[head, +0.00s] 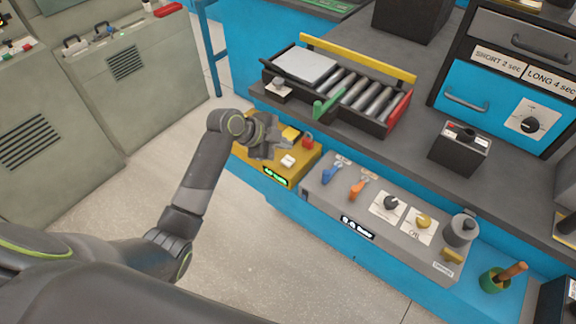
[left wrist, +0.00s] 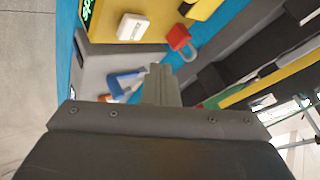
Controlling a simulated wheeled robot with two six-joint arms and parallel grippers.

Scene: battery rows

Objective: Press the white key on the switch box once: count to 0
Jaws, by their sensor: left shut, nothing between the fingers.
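The yellow switch box (head: 262,168) sits on the blue shelf below the counter, with a small green-lit display (head: 275,177) on its front. Its white key (head: 288,160) shows just right of my left gripper. In the left wrist view the white key (left wrist: 132,26) is on the yellow face at the upper left, apart from my fingers. My left gripper (head: 280,152) is over the box, shut and empty; its closed fingers also show in the left wrist view (left wrist: 160,82). The display's digits are too small to read. My right gripper is not in view.
A red padlock (head: 307,140) is on the box's far side, close to my left gripper. A grey panel (head: 330,205) with blue and orange levers and knobs stands to the right. The counter with a roller tray (head: 392,128) overhangs behind.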

